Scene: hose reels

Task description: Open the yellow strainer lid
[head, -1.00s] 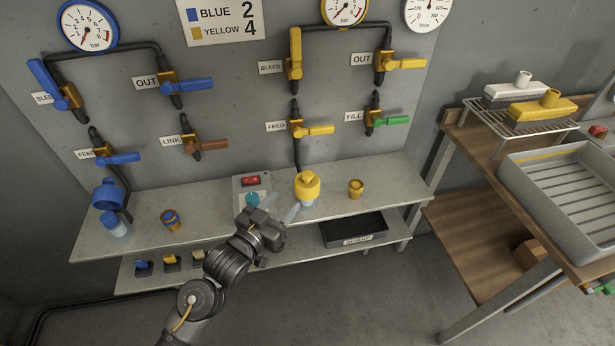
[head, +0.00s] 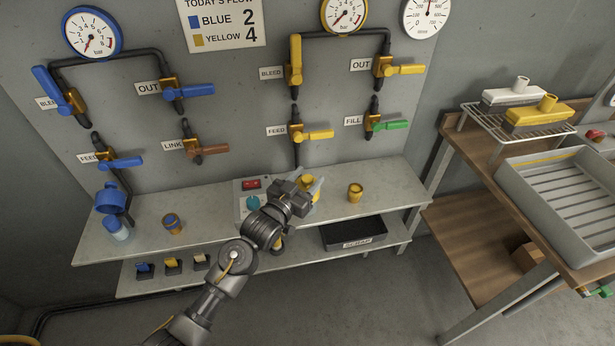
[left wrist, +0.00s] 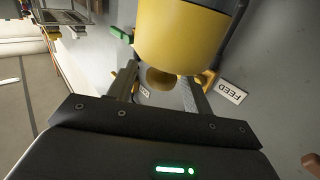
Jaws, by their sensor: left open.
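The yellow strainer (head: 308,182) stands on the grey shelf below the yellow valves and is mostly hidden by my left gripper in the head view. Its yellow body (left wrist: 185,38) fills the top middle of the left wrist view. My left gripper (head: 311,188) is at the strainer. In the left wrist view the open jaws (left wrist: 162,88) have one finger on each side, and a rounded amber part (left wrist: 160,78) shows between them. I cannot tell whether the fingers touch the strainer. The lid's seam is hidden. My right gripper is not in view.
A small yellow cup-like fitting (head: 355,192) stands right of the strainer. A control box (head: 251,184) with a red switch and teal knob is to its left. A blue strainer (head: 110,200) stands at the far left. The scrap tray (head: 352,231) is below.

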